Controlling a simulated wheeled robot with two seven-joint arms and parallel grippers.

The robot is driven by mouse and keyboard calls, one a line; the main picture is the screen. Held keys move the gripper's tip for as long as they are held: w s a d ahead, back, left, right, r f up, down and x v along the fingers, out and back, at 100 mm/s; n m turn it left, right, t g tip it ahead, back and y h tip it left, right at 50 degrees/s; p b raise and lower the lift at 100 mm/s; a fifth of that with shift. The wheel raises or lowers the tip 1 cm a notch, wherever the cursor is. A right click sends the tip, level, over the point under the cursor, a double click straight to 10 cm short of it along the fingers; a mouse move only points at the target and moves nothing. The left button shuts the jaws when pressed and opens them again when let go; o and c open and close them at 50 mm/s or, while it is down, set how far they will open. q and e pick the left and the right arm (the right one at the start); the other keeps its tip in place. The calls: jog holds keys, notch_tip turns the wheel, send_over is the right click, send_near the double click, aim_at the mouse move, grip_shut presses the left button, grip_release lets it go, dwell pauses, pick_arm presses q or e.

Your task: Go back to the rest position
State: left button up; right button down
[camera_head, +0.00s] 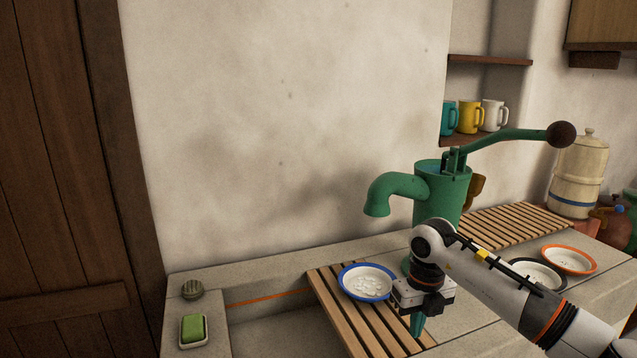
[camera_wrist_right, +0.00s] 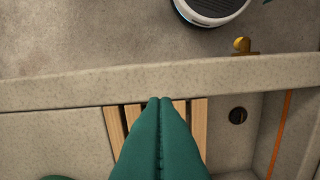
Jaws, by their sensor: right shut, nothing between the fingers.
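My right gripper (camera_head: 417,325) has teal fingers that point down over the slatted wooden board, in front of the green hand pump (camera_head: 437,195). In the right wrist view its fingers (camera_wrist_right: 160,102) lie together with nothing between them. They are above the slats (camera_wrist_right: 116,125), near the counter's front edge (camera_wrist_right: 60,88). A blue-rimmed plate (camera_head: 366,282) with pale bits on it sits on the slatted board, just left of the gripper in the head view. My left gripper is not in view.
A dark-rimmed plate (camera_head: 537,274) and an orange-rimmed plate (camera_head: 568,260) lie to the right, the dark one partly behind my right arm. Green soap (camera_head: 194,329) and a scrubber (camera_head: 192,289) are at the left. A crock (camera_head: 578,175) stands at the back right.

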jog(key=s+a+f+n+y, duration=0.1)
jog(key=s+a+y, duration=0.3)
jog(key=a, duration=0.5)
jog(key=s+a+f+n+y, duration=0.1)
jog(key=a+y, duration=0.4)
jog(key=a, duration=0.5)
jog(key=s+a+r+m+t+y, duration=0.3)
jog(key=a+r+m+t+y, duration=0.25)
jog(key=r+m+y, duration=0.35)
jog(key=w+d+f+m+t+h, duration=0.2)
jog(key=d+m+t+h, duration=1.05)
jog(key=m, duration=0.65)
jog(key=s+d+f+m+g+h, duration=0.4)
jog(key=s+d+f+m+h, duration=0.3)
jog(key=d+f, duration=0.45)
jog(key=s+d+f+m+g+y, duration=0.1)
jog(key=s+f+g, duration=0.3)
jog(key=s, duration=0.3)
jog(key=s+f+m+g, duration=0.2)
jog(key=s+f+g, duration=0.1)
jog(key=s, duration=0.4)
jog(key=s+d+f+m+g+y, duration=0.1)
jog(key=s+f+g, duration=0.3)
jog(key=s, duration=0.3)
notch_tip(320, 180, down, 27)
jog(key=s+d+f+g, duration=0.2)
jog(key=s+d+f, duration=0.1)
jog(key=s+f, duration=1.2)
jog(key=shift+s+h, duration=0.35)
jog(key=shift+s, duration=0.6)
